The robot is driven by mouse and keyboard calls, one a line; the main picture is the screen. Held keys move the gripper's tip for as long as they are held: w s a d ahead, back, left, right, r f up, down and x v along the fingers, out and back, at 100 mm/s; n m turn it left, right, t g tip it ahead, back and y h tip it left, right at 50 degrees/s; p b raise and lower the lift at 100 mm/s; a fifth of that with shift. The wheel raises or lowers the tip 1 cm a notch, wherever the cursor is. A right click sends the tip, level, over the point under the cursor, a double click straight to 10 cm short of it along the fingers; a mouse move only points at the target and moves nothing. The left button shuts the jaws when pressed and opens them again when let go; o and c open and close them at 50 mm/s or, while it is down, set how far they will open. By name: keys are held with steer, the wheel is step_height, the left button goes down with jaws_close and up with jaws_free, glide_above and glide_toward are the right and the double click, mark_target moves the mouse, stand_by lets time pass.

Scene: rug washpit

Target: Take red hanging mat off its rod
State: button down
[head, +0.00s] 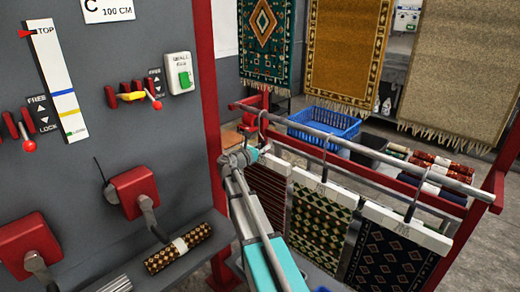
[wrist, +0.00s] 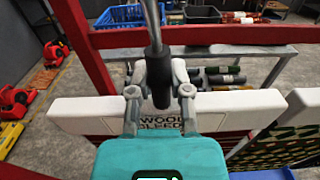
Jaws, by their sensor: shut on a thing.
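The red mat (head: 267,197), dark red with fine stripes, hangs leftmost in the row in the head view, partly behind my arm. Its white hanger bar (wrist: 85,113) has partly hidden lettering in the wrist view. A thin metal hook (head: 262,125) rises from it to the grey rod (head: 350,146) and appears to be over it. My gripper (head: 249,156) is at the hook's stem. In the wrist view my gripper (wrist: 160,92) is shut on the black sleeve (wrist: 157,70) of that stem, above the bar. The mat's lower part is hidden.
A green patterned mat (head: 318,225) and a dark patterned mat (head: 385,255) hang close to the right. A red post (head: 207,100) and a grey panel (head: 140,70) with levers stand left. A blue basket (head: 325,124) and rolled rugs (head: 440,172) lie behind.

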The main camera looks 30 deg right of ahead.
mark_target(263, 138)
steer(key=shift+r, duration=0.15)
steer(key=shift+w+r+p, duration=0.2)
steer(key=shift+r+p, duration=1.85)
steer(key=shift+p, duration=0.2)
steer(key=shift+s+a, duration=0.1)
steer(key=shift+a, duration=0.05)
steer(key=v, duration=1.4)
steer(key=shift+a, duration=0.3)
stand_by(0.9)
steer(key=shift+r, duration=0.15)
stand_by(0.4)
